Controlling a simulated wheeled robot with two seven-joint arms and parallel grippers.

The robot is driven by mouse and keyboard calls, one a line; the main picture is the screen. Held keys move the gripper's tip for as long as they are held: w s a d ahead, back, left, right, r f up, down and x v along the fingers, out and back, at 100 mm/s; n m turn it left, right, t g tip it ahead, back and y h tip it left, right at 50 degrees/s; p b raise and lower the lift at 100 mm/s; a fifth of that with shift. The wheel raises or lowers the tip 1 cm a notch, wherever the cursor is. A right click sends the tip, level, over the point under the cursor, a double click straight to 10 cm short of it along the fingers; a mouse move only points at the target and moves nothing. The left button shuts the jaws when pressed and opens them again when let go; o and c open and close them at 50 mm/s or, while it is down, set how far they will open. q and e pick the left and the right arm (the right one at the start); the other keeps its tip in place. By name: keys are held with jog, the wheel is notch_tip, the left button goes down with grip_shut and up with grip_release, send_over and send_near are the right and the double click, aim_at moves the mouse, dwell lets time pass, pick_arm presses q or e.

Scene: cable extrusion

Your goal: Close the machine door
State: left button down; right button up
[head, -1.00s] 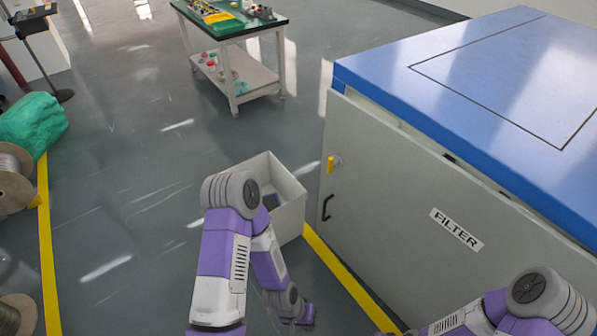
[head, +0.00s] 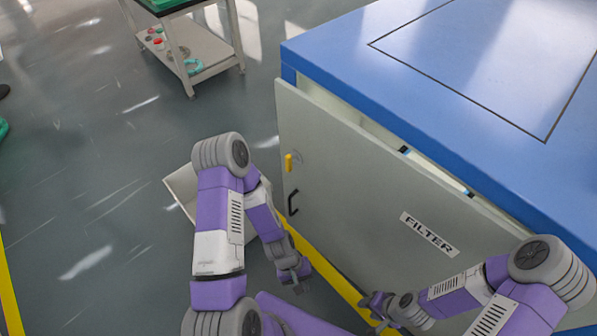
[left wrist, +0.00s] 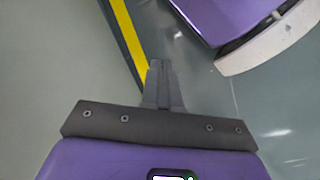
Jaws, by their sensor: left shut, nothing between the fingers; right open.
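The machine door (head: 345,180) is a grey-green panel with a FILTER label (head: 429,234), a black handle (head: 292,203) and a yellow latch (head: 288,163). It stands ajar, with a gap along its top between it and the blue-topped machine (head: 430,85). My left gripper (head: 298,286) is low in front of the door, below the handle, apart from it. In the left wrist view its fingers (left wrist: 160,82) are shut and empty, with a pale surface, likely the door, at left. My right gripper (head: 370,306) is open and empty, low by the door's lower part.
A white bin (head: 183,190) stands on the floor behind my left arm, partly hidden. A yellow floor line (head: 335,281) runs along the machine's foot. A table with a lower shelf (head: 200,62) stands farther back.

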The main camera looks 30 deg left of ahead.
pick_arm(q)
jog(key=w+a+r+n+t+h, duration=0.1)
jog(key=w+a+n+t+h, duration=0.15)
jog(key=w+n+h, duration=0.35)
jog(key=w+a+r+n+t+h, duration=0.15)
jog(key=w+n+t, duration=0.25)
jog(key=n, duration=0.5)
jog(key=w+a+r+n+t+y, duration=0.1)
jog(key=w+a+n+t+y, duration=0.2)
jog(key=a, duration=0.4)
jog(key=w+a+r+n+t+y, duration=0.1)
jog(key=w+a+r+n+t, duration=0.1)
jog(key=a+n+t, duration=0.4)
jog(key=w+a+r+n+t+y, duration=0.1)
jog(key=w+a+t+y, duration=0.15)
jog(key=a, duration=0.55)
jog(key=b+x, duration=0.5)
jog(key=x, duration=0.9)
jog(key=shift+a+r+n, duration=0.15)
jog(key=shift+r+n, duration=0.05)
jog(key=shift+n, duration=0.1)
